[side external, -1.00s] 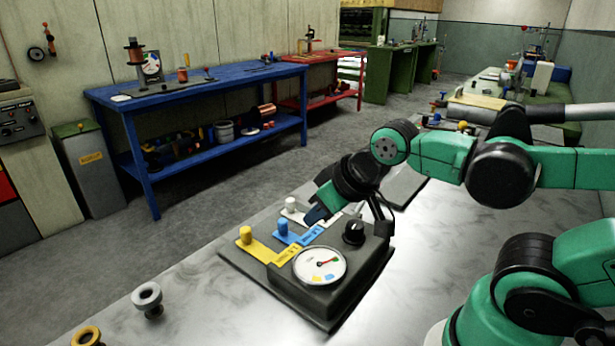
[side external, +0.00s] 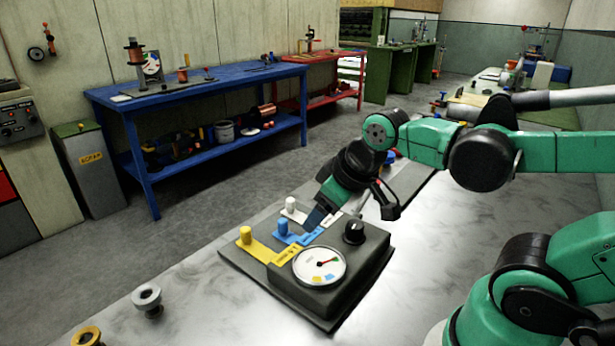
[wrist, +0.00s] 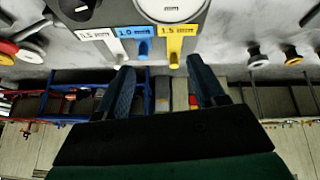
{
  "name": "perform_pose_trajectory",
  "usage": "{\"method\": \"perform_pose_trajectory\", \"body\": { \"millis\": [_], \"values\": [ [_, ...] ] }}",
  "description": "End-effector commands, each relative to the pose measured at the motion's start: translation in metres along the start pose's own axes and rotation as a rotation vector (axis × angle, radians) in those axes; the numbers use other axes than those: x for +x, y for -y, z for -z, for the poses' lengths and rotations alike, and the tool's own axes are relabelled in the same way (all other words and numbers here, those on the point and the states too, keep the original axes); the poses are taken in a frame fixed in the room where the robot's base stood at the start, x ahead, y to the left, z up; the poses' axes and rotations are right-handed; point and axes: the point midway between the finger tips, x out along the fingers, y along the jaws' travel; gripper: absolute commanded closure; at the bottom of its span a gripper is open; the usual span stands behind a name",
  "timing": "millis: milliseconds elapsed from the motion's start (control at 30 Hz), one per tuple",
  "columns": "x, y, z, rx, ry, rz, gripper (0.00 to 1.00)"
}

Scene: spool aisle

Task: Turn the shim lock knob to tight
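The black shim lock knob (side external: 354,232) stands on the dark grey gauge block (side external: 345,278), behind the dial. In the wrist view the knob (wrist: 78,8) is cut by the top edge. The round dial (side external: 319,266) has a red pointer. White (side external: 291,204), blue (side external: 283,228) and yellow (side external: 246,236) shim tabs stick out from the block. Wrist-view labels read 0.5, 1.0 and 1.5. My gripper (side external: 314,219) is near the blue and white tabs, apart from the knob. In the wrist view my gripper (wrist: 163,78) is open, fingers spread, with nothing held.
Grey (side external: 147,299) and brass (side external: 87,336) spools stand on the metal bench, front left. More small parts lie farther along the bench. A blue workbench (side external: 215,82) stands across the aisle. The bench around the block's front is clear.

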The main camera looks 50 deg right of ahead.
Motion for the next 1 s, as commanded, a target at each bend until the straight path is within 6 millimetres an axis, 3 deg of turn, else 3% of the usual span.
{"method": "perform_pose_trajectory", "body": {
  "millis": [200,400,567,1000],
  "values": [
    [0.011,-0.051,-0.012,-0.347,0.292,0.065,0.22],
    [0.018,-0.079,-0.027,-0.565,0.436,0.214,0.22],
    [0.024,-0.085,-0.033,-0.620,0.459,0.260,0.22],
    [0.063,-0.080,-0.055,-0.621,0.458,0.258,0.22]
  ]
}}
